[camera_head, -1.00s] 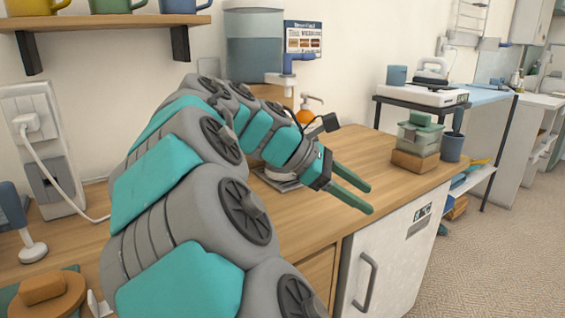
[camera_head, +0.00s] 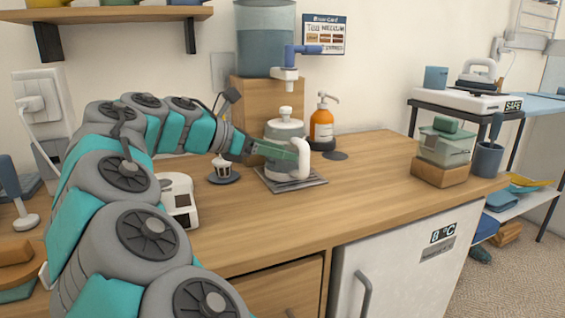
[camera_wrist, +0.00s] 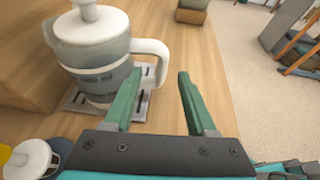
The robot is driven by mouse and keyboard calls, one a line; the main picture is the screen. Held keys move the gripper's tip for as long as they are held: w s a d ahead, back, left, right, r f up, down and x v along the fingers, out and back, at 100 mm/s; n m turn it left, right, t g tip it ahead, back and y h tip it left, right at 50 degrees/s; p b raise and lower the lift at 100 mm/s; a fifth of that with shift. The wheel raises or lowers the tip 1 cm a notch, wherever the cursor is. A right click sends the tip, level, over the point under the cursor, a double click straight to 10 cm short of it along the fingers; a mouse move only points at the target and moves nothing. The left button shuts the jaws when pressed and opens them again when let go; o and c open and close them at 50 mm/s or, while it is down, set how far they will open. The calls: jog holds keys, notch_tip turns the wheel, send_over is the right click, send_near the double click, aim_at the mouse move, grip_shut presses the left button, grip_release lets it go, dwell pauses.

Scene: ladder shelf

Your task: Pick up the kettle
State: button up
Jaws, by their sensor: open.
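The kettle stands upright on a grey slotted tray (camera_head: 312,180) on the wooden counter. It (camera_head: 287,130) has a see-through grey body, white lid and white handle (camera_head: 300,158) on its right. My gripper (camera_head: 285,152) is open in front of it, and its green fingers overlap the body and reach toward the handle. In the wrist view, the kettle (camera_wrist: 92,55) is at upper left. Its handle is just beyond the left fingertip, toward the gap of my gripper (camera_wrist: 158,75). Nothing is between the fingers. I cannot tell whether the left finger touches the kettle.
A water dispenser (camera_head: 264,45) on a wooden block (camera_head: 250,95) is behind the kettle. An orange pump bottle (camera_head: 322,125) stands behind its right side. A cupcake on a dark saucer (camera_head: 224,178) sits left. The counter to the right is clear up to a glass box (camera_head: 445,148).

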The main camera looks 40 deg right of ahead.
aim_at(310, 159)
jog(key=x, duration=1)
jog(key=shift+s, duration=0.15)
grip_shut()
dwell(1.1)
